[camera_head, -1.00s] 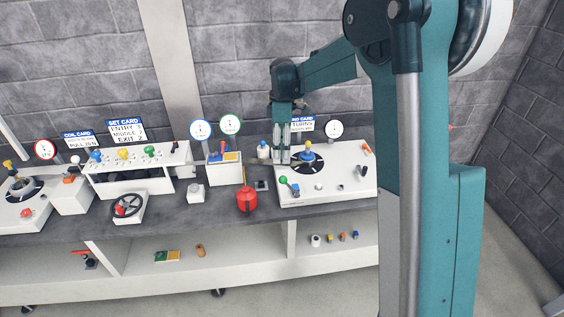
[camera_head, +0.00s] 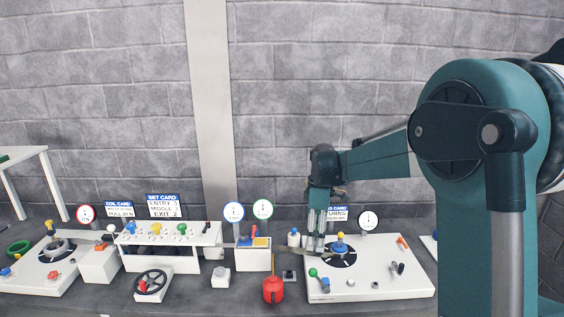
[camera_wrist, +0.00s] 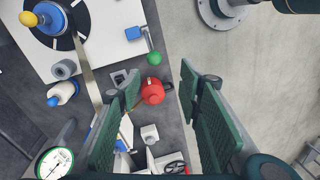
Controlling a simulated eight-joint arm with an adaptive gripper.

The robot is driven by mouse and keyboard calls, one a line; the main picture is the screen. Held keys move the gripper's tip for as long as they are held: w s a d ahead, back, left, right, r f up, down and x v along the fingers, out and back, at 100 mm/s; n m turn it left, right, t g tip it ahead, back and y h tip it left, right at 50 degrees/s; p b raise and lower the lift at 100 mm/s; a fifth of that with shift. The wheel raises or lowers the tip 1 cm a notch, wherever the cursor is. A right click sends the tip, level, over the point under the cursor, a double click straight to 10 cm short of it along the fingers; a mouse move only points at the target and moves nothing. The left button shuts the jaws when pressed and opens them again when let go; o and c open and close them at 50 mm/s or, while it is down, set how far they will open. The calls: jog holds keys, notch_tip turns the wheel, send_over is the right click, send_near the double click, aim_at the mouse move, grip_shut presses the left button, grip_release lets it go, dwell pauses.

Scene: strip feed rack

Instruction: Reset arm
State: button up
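My gripper (camera_head: 316,232) hangs from my arm just left of the right-hand white unit (camera_head: 408,286), above the bench, with its fingers pointing down. In the wrist view my gripper (camera_wrist: 162,92) shows two green ribbed finger pads well apart, with nothing held between them. The red oil can (camera_wrist: 152,91) shows in the gap between the pads, lower down on the bench. It also stands on the bench in the head view (camera_head: 273,290), left of the white unit. A blue hub with a yellow knob (camera_head: 340,244) sits on a black and white disc there.
Round gauges and cards stand along the back. A metal strip (camera_wrist: 90,75) runs beside the unit.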

jog(key=s+d+r+m+t+b, duration=0.15)
jog(key=s+r+m, duration=0.25)
jog(key=s, duration=0.5)
jog(key=s+d+r+m+t, duration=0.3)
jog(key=s+r, duration=0.1)
jog(key=s, duration=0.6)
jog(key=s+d+f+m+t, duration=0.1)
jog(key=s+m, duration=0.1)
jog(key=s, duration=0.4)
jog(key=s+d+f+m+t+b, duration=0.1)
jog(key=s+f+m+t, duration=0.1)
jog(key=s, duration=0.4)
jog(key=s+d+f+m+t+b, duration=0.1)
jog(key=s+f+m, duration=0.1)
jog(key=s+m, duration=0.2)
jog(key=shift+s+d+f, duration=0.2)
jog(key=shift+s+d, duration=0.2)
jog(key=shift+s, duration=0.95)
jog(key=shift+t, duration=0.25)
dwell(1.2)
